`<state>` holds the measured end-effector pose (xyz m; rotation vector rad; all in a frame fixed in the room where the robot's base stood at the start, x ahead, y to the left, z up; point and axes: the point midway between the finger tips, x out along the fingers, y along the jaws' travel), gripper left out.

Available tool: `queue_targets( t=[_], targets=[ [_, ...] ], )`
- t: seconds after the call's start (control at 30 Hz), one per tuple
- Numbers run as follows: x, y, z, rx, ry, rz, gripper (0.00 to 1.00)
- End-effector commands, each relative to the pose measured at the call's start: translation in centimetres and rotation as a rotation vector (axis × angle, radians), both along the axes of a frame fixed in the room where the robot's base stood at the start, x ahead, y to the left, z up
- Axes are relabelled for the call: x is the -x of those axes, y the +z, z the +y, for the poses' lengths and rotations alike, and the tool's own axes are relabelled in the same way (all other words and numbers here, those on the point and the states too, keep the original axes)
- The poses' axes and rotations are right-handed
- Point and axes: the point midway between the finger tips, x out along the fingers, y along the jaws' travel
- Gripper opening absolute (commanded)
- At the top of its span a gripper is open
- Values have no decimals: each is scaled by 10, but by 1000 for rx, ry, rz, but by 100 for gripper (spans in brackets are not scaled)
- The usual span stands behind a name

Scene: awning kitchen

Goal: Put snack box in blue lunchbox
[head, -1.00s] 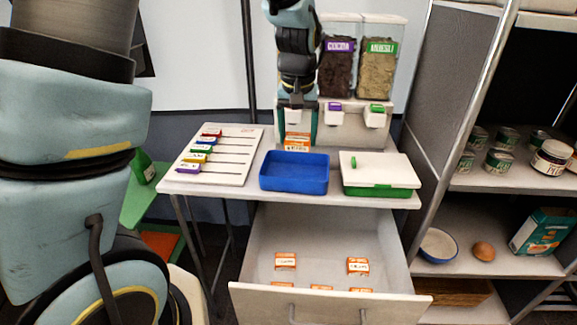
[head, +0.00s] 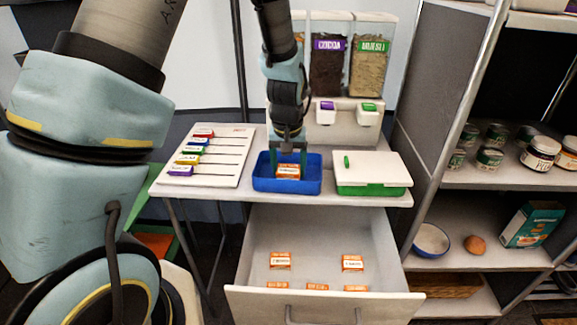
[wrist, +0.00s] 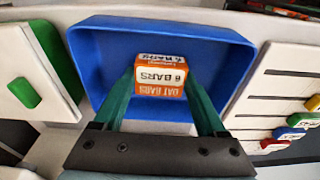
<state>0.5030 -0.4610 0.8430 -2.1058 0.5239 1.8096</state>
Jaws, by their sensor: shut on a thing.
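The blue lunchbox (head: 262,184) is open on the table, in the middle of the head view. The snack box, orange and white, (head: 288,171) is between the fingers of my gripper (head: 288,150), within the lunchbox's outline in the head view. In the wrist view the snack box (wrist: 160,76) reads "OAT BARS" and sits between the two green fingers of my gripper (wrist: 162,100), with the blue lunchbox (wrist: 110,45) around it. My gripper is shut on the snack box. Whether the box touches the lunchbox floor I cannot tell.
A green lunchbox with a white lid (head: 372,170) stands to the right. A slider board (head: 212,160) lies to the left. Dispensers (head: 345,75) stand behind. An open drawer (head: 315,235) below holds several orange boxes. Shelves (head: 490,175) stand at the right.

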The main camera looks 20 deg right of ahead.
Motion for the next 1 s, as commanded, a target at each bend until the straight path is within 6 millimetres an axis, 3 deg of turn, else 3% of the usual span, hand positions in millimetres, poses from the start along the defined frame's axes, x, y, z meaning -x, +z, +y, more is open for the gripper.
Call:
queue_targets(
  t=[0.2, 0.23, 0.43, 0.8, 1.0],
  targets=[
    [0, -4, 0, 0, 0, 1, 19],
    [0, -4, 0, 0, 0, 1, 75],
    [0, -3, 0, 0, 0, 1, 98],
    [0, 4, 0, 1, 0, 0, 100],
    [4, 35, 1, 3, -1, -3, 100]
  ],
)
